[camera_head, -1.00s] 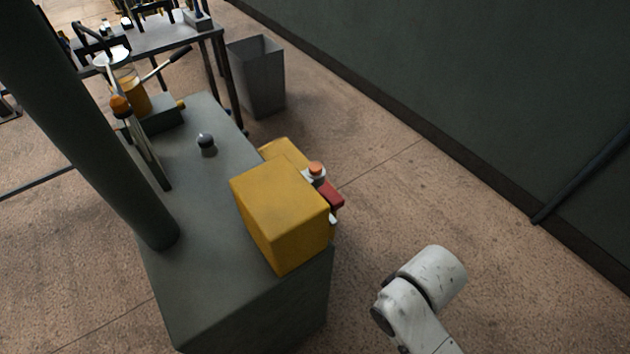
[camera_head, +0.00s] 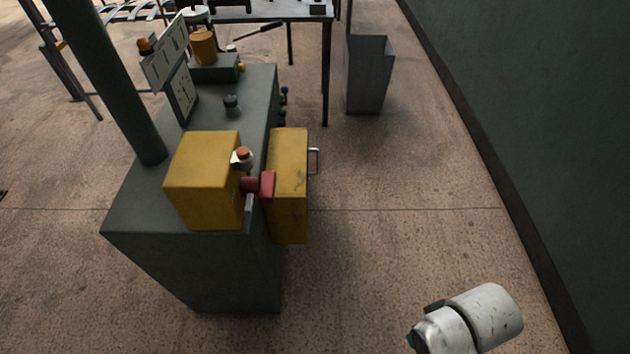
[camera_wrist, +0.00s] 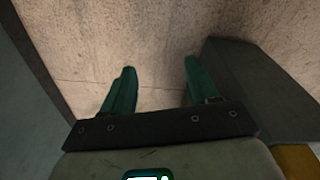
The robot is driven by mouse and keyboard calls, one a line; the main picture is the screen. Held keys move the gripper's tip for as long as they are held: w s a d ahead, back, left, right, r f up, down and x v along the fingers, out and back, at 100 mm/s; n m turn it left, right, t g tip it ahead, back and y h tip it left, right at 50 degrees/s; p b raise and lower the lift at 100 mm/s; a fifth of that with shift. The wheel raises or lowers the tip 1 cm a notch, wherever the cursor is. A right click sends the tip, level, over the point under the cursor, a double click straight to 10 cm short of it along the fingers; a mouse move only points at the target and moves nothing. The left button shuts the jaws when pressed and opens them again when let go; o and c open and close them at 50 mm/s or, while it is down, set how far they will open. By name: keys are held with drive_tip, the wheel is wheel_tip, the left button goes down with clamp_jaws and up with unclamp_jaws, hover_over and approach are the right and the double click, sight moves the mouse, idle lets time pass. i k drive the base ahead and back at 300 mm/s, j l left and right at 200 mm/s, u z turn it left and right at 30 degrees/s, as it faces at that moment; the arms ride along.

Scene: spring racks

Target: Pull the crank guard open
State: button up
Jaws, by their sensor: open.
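A yellow box-like panel with a metal handle, which looks like the crank guard (camera_head: 289,205), hangs on the right side of the grey-green machine bench (camera_head: 225,270). Its handle (camera_head: 315,160) sticks out to the right. Beside it on the bench top is a yellow block-shaped housing (camera_head: 203,185), with a red part (camera_head: 267,185) at its right edge. I cannot tell whether the guard is shut. My gripper (camera_wrist: 158,72) shows in the wrist view, its two green fingers apart with only floor between them. A yellow patch shows at that view's lower right corner. The gripper is apart from the handle.
A dark post (camera_head: 105,75) rises at the bench's left. A grey bin (camera_head: 368,75) stands behind, near a table. A dark green wall (camera_head: 530,110) runs along the right. The floor between bench and wall is clear apart from my own arm.

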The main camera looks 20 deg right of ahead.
sight(286, 218)
drive_tip(key=k+l+u, duration=0.1)
drive_tip(key=l, duration=0.3)
drive_tip(key=k+l+u, duration=0.1)
drive_tip(key=l, duration=0.35)
drive_tip(key=k+l+u, duration=0.1)
drive_tip(key=k+l, duration=0.2)
drive_tip(key=i+l+u, duration=0.2)
drive_tip(key=i+l, duration=0.9)
drive_tip(key=l, duration=0.1)
